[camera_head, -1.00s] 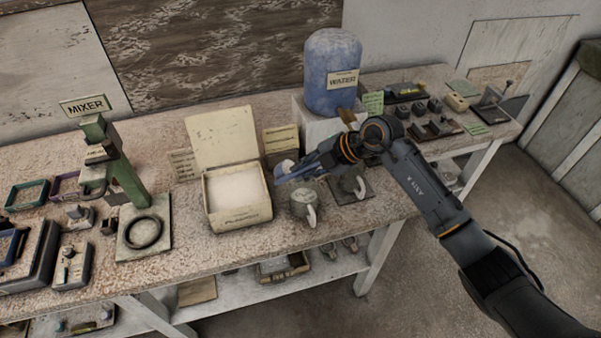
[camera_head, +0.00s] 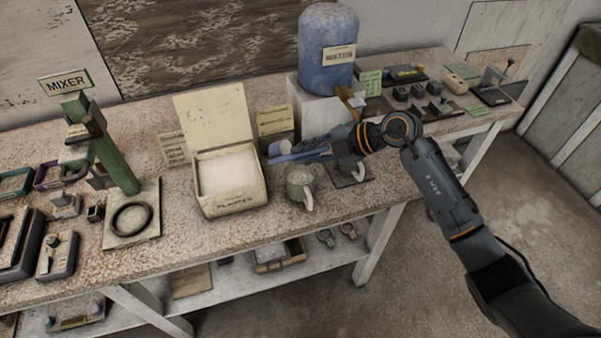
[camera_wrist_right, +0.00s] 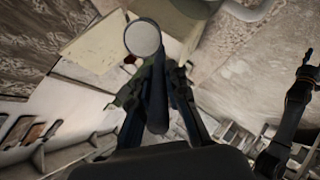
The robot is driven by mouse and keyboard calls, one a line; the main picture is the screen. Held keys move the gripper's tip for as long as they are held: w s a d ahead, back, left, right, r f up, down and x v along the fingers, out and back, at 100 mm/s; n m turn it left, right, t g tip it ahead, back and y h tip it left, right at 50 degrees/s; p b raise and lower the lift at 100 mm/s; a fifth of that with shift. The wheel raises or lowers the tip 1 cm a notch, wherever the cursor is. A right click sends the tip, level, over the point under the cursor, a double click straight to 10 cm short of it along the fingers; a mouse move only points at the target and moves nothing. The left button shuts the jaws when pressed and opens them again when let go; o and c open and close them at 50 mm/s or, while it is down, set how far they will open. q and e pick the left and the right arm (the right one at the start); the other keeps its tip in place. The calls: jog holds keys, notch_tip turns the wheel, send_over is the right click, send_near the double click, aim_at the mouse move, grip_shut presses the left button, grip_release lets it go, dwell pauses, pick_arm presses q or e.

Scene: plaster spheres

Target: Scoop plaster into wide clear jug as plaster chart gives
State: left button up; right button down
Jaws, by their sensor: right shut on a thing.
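My right gripper (camera_head: 325,148) is shut on a scoop with a dark blue handle (camera_wrist_right: 156,100). In the right wrist view the bowl (camera_wrist_right: 143,38) shows as a light grey disc. A greyish jug (camera_head: 299,186) with a white handle stands right of the box, below the scoop. A second jug's handle (camera_head: 362,172) shows on a dark pad, mostly hidden by my gripper. Small text cards (camera_head: 173,148) stand behind the box, unreadable.
The blue water tank (camera_head: 327,60) stands on a white block behind my arm. The mixer (camera_head: 110,150) and its ring base are left of the box. Small tools lie at the right end. A dark arm (camera_wrist_right: 285,110), probably my left, shows in the wrist view.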

jog(key=shift+d+f+y+b, duration=0.1)
jog(key=shift+d+y+b, duration=0.1)
jog(key=shift+y+b, duration=0.15)
jog(key=shift+s+d+f+y+b, duration=0.15)
jog(key=shift+f+y+b, duration=0.15)
jog(key=shift+b, duration=0.3)
jog(key=shift+d+f+t+y+b, duration=0.25)
jog(key=shift+y+b, duration=0.2)
jog(key=shift+b, duration=0.35)
jog(key=shift+r, duration=0.15)
jog(key=shift+s+d+f+t+y+b, duration=0.1)
jog(key=shift+d+f+t+y+b, duration=0.3)
jog(key=shift+y+b, duration=1.1)
